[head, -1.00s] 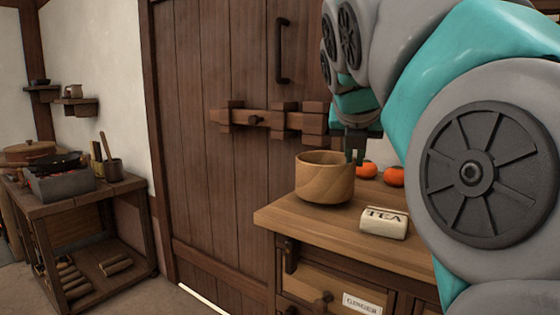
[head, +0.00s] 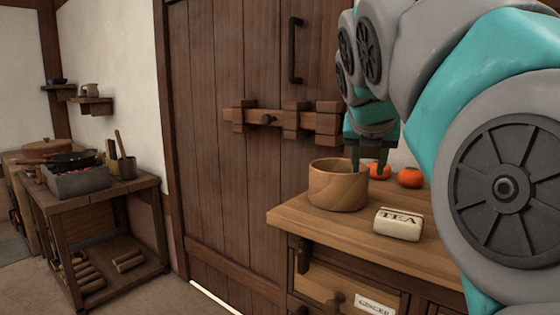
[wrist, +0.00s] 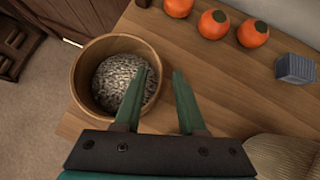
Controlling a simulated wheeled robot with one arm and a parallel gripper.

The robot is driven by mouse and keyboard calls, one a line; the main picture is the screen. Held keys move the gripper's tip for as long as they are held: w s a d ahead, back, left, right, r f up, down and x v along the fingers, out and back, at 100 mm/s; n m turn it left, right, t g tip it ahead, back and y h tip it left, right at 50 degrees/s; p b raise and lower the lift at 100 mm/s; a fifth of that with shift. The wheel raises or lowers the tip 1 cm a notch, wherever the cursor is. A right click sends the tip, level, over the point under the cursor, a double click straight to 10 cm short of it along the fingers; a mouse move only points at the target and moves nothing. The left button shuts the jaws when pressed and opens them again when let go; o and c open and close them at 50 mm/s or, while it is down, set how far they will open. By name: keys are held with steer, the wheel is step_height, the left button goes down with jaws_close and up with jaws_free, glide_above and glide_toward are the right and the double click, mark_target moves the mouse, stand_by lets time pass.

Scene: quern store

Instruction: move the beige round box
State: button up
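A beige, rounded, ribbed thing (wrist: 285,155) shows partly at the lower right of the wrist view. It may be the beige round box; its full shape is cut off by the frame and my gripper. It is not clearly seen in the head view. My gripper (head: 369,168) points down at the wooden bowl (head: 338,188). The left finger overlaps the bowl (wrist: 82,88) and the right finger is over the tabletop, right of the bowl. The ribbed thing lies right of the fingers.
The bowl holds grey-speckled grains (wrist: 120,80). Orange fruits (wrist: 213,22) sit behind it, with a grey-blue block (wrist: 295,68) farther right. A beige TEA container (head: 398,224) stands near the front edge of the wooden counter (head: 310,222). A workbench (head: 95,195) stands left.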

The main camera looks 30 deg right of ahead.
steer(key=shift+a+r, duration=0.1)
steer(key=shift+r, duration=0.15)
steer(key=v, duration=1.1)
steer(key=shift+s+a+r+p, duration=0.2)
steer(key=shift+s+r+p, duration=0.05)
steer(key=shift+s+p, duration=0.1)
steer(key=shift+f, duration=0.1)
stand_by(0.5)
